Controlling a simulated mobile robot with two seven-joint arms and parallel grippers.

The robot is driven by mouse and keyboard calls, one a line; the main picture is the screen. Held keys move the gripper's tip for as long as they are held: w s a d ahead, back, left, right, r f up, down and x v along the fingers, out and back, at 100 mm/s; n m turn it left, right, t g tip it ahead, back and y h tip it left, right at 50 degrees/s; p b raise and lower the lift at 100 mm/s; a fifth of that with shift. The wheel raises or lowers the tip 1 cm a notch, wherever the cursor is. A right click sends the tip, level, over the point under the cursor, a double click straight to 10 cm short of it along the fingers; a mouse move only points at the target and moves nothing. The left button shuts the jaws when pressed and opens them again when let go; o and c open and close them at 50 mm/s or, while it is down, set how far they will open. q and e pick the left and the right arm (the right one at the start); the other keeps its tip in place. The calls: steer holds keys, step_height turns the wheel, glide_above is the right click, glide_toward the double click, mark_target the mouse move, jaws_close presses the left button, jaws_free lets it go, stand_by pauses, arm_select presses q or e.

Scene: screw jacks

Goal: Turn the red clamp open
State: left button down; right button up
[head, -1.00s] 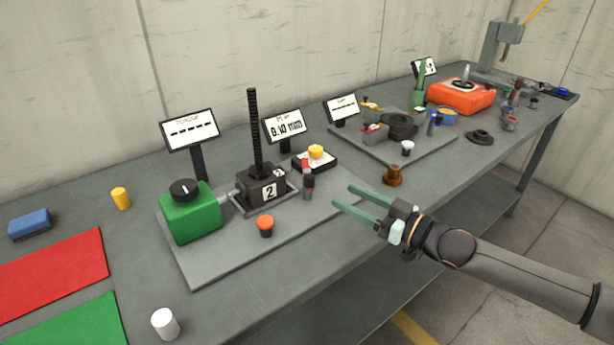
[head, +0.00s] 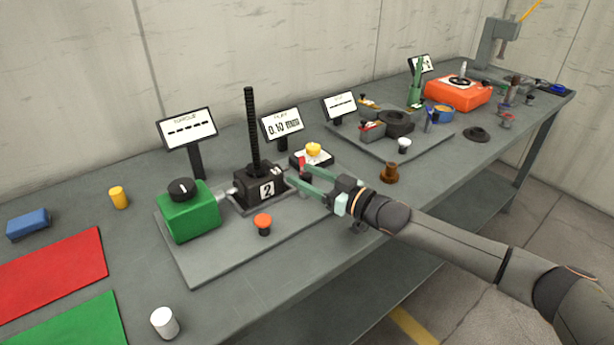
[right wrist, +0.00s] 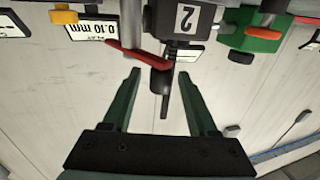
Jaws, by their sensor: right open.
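The red clamp (head: 302,166) is a small red lever on a grey post, just right of the black screw jack (head: 258,186) marked 2. In the right wrist view, the red clamp (right wrist: 140,57) slants across just beyond the fingertips, its free end in line with the gap. My right gripper (head: 298,174) is open, its green fingers reaching left to the clamp and partly covering its post in the head view. The fingers also show apart and empty in the right wrist view (right wrist: 159,74). I cannot tell whether they touch the lever. My left gripper is not in view.
The green box with a black knob (head: 188,213) and an orange button (head: 263,222) share the grey base plate (head: 215,265). A yellow button (head: 313,149) stands close behind the clamp. A brown piece (head: 389,173) stands near my right forearm.

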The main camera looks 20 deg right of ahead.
jaws_close()
stand_by(0.4)
steer(key=shift+a, duration=0.1)
steer(key=shift+a+r, duration=0.15)
steer(key=shift+a, duration=0.2)
steer(key=m+h+p, duration=0.1)
steer(key=m+t+h+p, duration=0.2)
steer(key=h, duration=0.1)
steer(key=shift+w+a, duration=0.2)
steer(key=shift+a, duration=0.1)
jaws_free()
stand_by(0.3)
